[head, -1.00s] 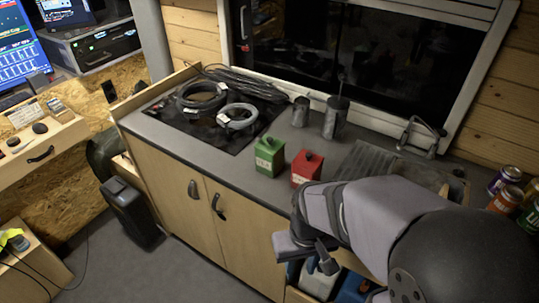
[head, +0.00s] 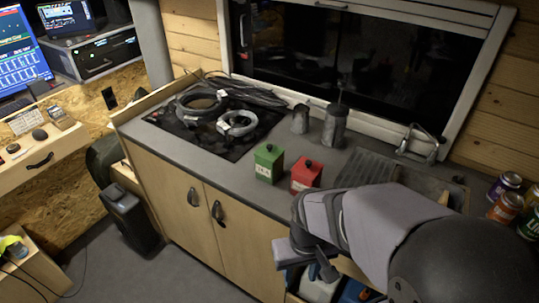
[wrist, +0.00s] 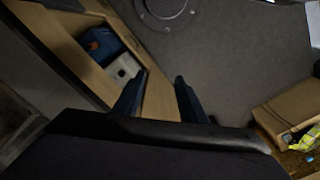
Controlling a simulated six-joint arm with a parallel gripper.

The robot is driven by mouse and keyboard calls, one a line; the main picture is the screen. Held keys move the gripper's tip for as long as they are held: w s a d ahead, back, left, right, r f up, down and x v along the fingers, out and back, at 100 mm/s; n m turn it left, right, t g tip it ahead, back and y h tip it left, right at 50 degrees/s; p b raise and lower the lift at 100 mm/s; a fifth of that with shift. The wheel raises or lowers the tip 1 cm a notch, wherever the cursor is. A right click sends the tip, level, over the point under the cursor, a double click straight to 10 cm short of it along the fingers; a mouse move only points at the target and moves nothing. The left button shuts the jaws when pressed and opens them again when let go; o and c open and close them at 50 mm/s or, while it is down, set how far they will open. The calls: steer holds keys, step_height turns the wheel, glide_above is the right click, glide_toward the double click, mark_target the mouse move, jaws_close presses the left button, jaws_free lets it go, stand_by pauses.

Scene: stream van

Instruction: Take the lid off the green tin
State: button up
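The green tin (head: 268,165) stands upright on the grey counter (head: 232,178), with its lid (head: 269,150) on and a small dark knob on top. A red tin (head: 306,177) of the same shape stands just to its right. My gripper (head: 308,255) is in front of and below the counter edge, apart from both tins. In the wrist view its two dark fingers (wrist: 158,88) are spread with nothing between them. The gripper points down towards the floor, and neither tin shows in that view.
Coiled cables (head: 203,103) lie on the dark hob at the back left. Two grey metal cans (head: 335,124) stand by the window. A sink with a drainer (head: 367,168) is right of the tins. Below my gripper is an open compartment with canisters (head: 318,287).

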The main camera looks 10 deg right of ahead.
mark_target(270, 146)
steer(key=w+r+t+p, duration=0.1)
steer(key=w+r+p, duration=0.1)
steer(key=w+r, duration=0.65)
steer(key=w+d+r+t+p, duration=0.1)
steer(key=w+r+t, duration=0.15)
steer(key=w, duration=1.05)
steer(key=w+r+t+p, duration=0.1)
steer(key=w+r+p, duration=0.1)
steer(key=w+r, duration=0.65)
steer(key=shift+w+r+p+x, duration=0.1)
steer(key=shift+w+p+x, duration=0.35)
steer(key=shift+x, duration=1)
steer(key=shift+w+r+p+x, duration=0.15)
steer(key=shift+p+x, duration=0.45)
steer(key=shift+x, duration=0.85)
steer(key=shift+w+r+p+x, duration=0.1)
steer(key=shift+w+p+x, duration=0.3)
steer(key=shift+x, duration=1.05)
steer(key=shift+w+a+f+p, duration=0.15)
steer(key=shift+f+p, duration=0.15)
steer(key=shift+f, duration=0.4)
jaws_close()
